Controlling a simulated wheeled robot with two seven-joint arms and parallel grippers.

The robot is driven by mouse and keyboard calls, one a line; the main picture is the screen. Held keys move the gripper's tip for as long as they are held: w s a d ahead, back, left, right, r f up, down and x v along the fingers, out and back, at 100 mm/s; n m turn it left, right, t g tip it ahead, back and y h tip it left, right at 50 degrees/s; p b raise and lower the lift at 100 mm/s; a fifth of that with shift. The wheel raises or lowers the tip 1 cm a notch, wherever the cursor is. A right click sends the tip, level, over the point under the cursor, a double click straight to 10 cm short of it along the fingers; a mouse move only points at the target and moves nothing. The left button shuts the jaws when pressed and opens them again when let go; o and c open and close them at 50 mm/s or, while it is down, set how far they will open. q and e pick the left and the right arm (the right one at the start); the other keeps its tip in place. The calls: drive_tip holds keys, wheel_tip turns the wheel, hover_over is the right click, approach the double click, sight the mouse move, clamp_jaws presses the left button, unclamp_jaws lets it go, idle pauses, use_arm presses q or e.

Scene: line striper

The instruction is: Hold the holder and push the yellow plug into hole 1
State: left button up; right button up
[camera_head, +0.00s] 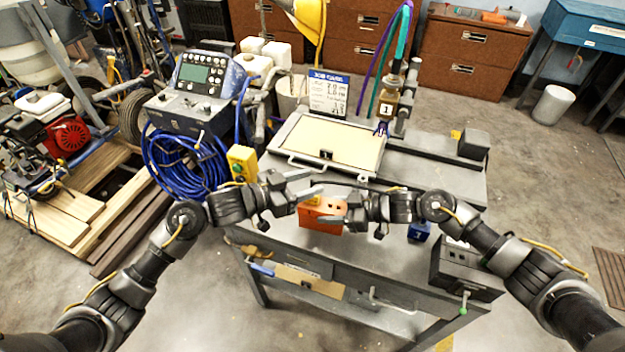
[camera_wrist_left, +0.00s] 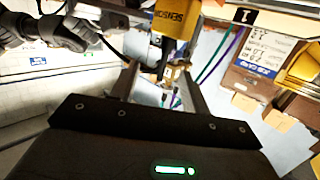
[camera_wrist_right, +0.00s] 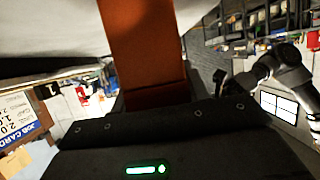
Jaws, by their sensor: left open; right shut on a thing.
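The orange holder (camera_head: 313,221) is above the grey bench's near part in the head view, with dark openings on its face. My right gripper (camera_head: 333,206) is shut on it; the orange body also fills the space between the fingers in the right wrist view (camera_wrist_right: 148,45). My left gripper (camera_head: 308,183) is open, just left of and slightly above the holder. A small yellow piece (camera_head: 313,201) shows by its fingers at the holder's top. In the left wrist view a yellow block (camera_wrist_left: 177,20) printed SENSOR is ahead of the open fingers. I cannot read any hole number.
A tray with a pale panel (camera_head: 325,143) lies behind on the bench, with a job card (camera_head: 328,92) and a bottle marked 1 (camera_head: 386,106). A yellow box (camera_head: 242,163) stands left, by a blue hose coil (camera_head: 185,165). A small blue block (camera_head: 420,231) is right.

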use_arm(q)
drive_tip(key=shift+v, duration=1.85)
use_arm(e)
drive_tip(key=o, duration=1.4)
